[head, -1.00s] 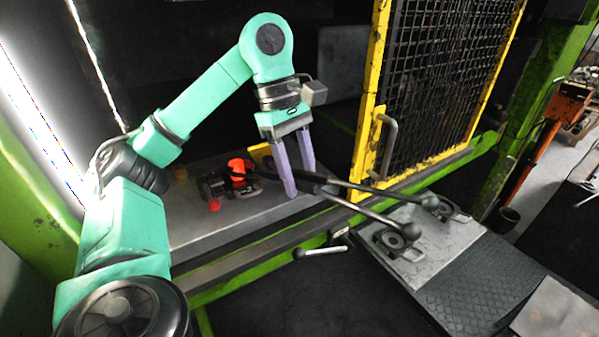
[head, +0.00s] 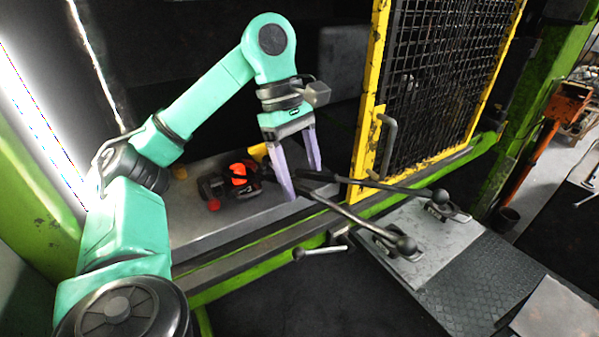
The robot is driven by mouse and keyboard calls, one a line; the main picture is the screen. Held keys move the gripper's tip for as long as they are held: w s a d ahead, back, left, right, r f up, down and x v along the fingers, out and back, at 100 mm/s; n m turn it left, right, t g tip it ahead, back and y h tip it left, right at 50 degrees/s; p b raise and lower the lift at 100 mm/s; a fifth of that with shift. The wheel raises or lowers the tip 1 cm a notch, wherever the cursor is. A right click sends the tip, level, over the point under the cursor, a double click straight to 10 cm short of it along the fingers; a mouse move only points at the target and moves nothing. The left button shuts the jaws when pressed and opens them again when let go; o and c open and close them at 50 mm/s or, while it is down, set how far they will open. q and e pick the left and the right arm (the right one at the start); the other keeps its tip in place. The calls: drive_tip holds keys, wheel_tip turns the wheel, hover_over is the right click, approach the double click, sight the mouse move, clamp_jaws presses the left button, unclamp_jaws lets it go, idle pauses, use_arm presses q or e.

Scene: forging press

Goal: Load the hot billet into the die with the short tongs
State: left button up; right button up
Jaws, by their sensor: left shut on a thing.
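The hot billet (head: 238,170) glows orange among dark parts of the die (head: 213,187) on the press bed. Dark tong ends partly cover it, so I cannot tell how deep it sits or whether they touch it. The short tongs (head: 350,217) reach from the die toward the lower right, with two dark handles ending in balls, spread apart. My left gripper (head: 302,184) is above the bed, with its pale purple fingers shut on the tongs near the start of the handles. My right gripper is not in view.
The yellow-framed mesh guard (head: 440,85) stands just right of my left gripper. A lever with a ball end (head: 320,252) sticks out below the bed edge. A grey plate with rests (head: 425,228) lies under the handles. Bare grey bed (head: 215,225) shows in front of the die.

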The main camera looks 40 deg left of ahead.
use_arm(q)
drive_tip(key=shift+s+d+r+p, duration=0.1)
drive_tip(key=shift+d+r+p, duration=0.1)
drive_tip(key=shift+d, duration=0.7)
drive_tip(key=shift+w+d+r+p, duration=0.1)
drive_tip(key=shift+d+p, duration=0.05)
drive_tip(key=shift+d, duration=0.7)
drive_tip(key=shift+s+d+r+p, duration=0.1)
drive_tip(key=shift+d+p, duration=0.1)
drive_tip(key=shift+d, duration=0.7)
clamp_jaws()
drive_tip(key=s+d+r, duration=0.1)
drive_tip(key=d+r, duration=0.1)
drive_tip(key=d, duration=1.5)
